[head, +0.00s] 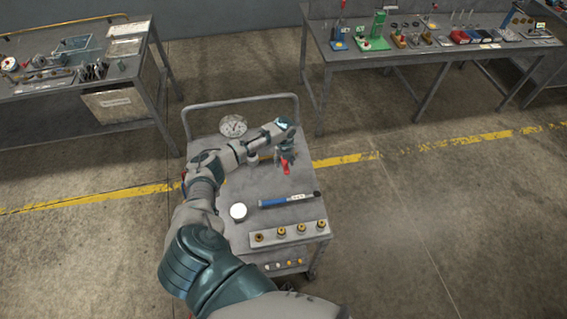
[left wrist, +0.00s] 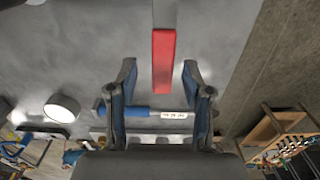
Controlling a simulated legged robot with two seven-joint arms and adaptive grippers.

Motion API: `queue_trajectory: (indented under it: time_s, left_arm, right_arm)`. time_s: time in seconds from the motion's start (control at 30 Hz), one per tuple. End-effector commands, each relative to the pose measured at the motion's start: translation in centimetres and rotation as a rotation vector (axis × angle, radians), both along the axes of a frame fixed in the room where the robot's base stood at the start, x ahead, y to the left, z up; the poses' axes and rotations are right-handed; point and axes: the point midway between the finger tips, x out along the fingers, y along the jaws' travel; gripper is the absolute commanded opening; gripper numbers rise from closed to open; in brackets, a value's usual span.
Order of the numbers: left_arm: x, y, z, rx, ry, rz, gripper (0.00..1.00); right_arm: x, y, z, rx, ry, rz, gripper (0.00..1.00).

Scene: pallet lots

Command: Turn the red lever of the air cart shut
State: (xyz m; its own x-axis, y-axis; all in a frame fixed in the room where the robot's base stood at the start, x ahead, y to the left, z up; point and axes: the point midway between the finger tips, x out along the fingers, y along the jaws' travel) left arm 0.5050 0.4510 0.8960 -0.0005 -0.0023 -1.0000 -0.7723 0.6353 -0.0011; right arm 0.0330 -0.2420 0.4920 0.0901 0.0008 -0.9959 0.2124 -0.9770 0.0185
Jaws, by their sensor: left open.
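The red lever (head: 286,167) is on the grey air cart (head: 230,180), near its right side. In the left wrist view the red lever (left wrist: 163,62) points down the picture, its red end between the tips of my open left gripper (left wrist: 160,72), with a gap on each side. In the head view my left gripper (head: 286,150) is above the lever's mount, which it partly hides. My right gripper is not in view.
On the cart are a round gauge (head: 233,126), a white round piece (head: 238,211), a blue-handled tool (head: 287,201) and a block with several brass fittings (head: 292,233). Workbenches stand at the back left (head: 130,70) and back right (head: 350,52). Open floor lies right of the cart.

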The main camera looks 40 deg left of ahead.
Motion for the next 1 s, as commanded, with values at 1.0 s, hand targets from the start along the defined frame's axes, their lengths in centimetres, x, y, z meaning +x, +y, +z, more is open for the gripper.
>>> queue_trajectory:
  time_s: [1.0]
  left_arm:
    - [0.3, 0.6, 10.0, -0.002, 0.000, 0.000, 0.50]
  right_arm:
    - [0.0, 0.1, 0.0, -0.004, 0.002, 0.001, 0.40]
